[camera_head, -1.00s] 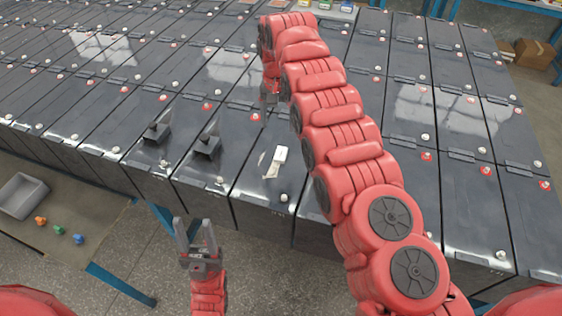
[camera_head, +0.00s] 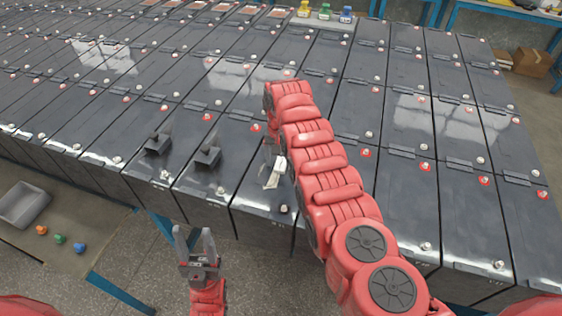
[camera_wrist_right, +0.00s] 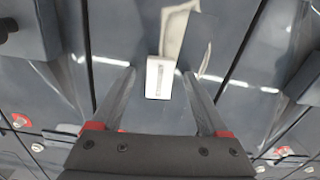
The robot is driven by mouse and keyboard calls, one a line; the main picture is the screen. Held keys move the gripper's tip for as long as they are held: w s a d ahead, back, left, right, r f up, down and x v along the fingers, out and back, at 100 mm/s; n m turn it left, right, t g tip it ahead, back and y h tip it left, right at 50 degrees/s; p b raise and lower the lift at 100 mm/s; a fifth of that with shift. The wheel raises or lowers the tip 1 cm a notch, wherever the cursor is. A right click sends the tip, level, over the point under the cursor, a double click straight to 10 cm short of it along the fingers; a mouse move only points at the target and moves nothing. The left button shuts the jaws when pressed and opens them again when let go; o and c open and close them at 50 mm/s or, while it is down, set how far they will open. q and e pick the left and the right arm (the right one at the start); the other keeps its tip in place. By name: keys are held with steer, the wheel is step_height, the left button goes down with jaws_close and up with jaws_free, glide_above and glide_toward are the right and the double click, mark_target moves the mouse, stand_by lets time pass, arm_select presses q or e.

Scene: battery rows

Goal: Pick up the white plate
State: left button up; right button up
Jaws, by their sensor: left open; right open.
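The white plate (camera_wrist_right: 159,77) is a small pale rectangle with a grey slot. It lies on the dark top of a battery in the front row. In the right wrist view it shows between the fingertips of my open right gripper (camera_wrist_right: 157,80), apart from both fingers. In the head view the plate (camera_head: 280,166) shows just below the right gripper (camera_head: 270,150), whose own arm partly hides it. I cannot tell the exact height gap. My left gripper (camera_head: 195,238) is open and empty in front of the battery row.
A pale torn-looking patch (camera_wrist_right: 176,32) is beside the plate. Two black bracket-like parts (camera_head: 158,142) (camera_head: 208,153) stand on batteries to the left. A grey bin (camera_head: 24,203) and small coloured pieces (camera_head: 60,239) lie at the lower left. Coloured items (camera_head: 325,13) stand at the back.

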steer(key=shift+f, duration=0.25)
jaws_close()
steer(key=shift+r, duration=0.2)
stand_by(0.3)
